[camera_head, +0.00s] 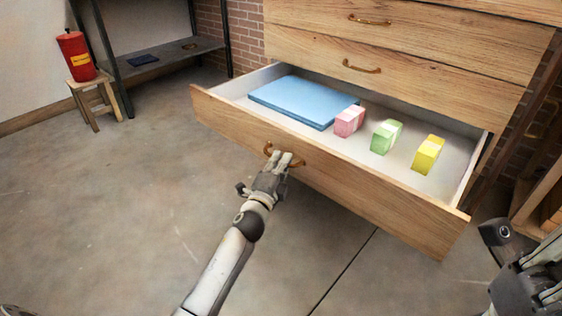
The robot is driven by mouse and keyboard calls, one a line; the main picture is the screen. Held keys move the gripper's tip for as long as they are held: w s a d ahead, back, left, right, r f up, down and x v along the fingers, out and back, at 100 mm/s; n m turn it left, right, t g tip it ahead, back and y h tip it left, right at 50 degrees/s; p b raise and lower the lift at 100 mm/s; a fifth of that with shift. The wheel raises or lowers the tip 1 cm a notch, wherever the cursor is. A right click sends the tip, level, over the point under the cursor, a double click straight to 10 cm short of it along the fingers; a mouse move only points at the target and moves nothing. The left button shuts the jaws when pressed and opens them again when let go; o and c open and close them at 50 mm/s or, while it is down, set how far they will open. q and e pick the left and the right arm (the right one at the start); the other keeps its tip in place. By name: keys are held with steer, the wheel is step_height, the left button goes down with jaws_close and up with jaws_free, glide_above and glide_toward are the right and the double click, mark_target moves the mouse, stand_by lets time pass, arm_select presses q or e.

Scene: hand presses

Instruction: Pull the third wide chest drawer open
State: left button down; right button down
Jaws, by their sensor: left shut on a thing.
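The wooden chest (400,43) stands at the upper right, with wide drawers and brass handles. Its third drawer from the top in view (330,184) is pulled well out. Inside it lie a flat blue item (303,100) and pink (349,120), green (386,137) and yellow (428,155) small blocks. My left gripper (281,162) is shut on the brass handle (268,149) of this drawer and hides part of it. My right arm shows at the lower right edge; its fingertips (550,292) are partly cut off by the frame, and their opening is unclear.
A red canister (76,56) stands on a small wooden stool (95,98) at the far left. A dark shelf (165,54) stands behind it, by a brick wall (245,38). The concrete floor left of the drawer is clear. A wooden piece (540,205) stands at the right edge.

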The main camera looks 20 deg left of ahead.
arm_select(q)
steer(key=c, duration=1.5)
jaws_free()
steer(key=shift+c, duration=0.2)
steer(key=s+f, duration=0.1)
steer(key=s, duration=1.1)
steer(key=shift+d, duration=0.3)
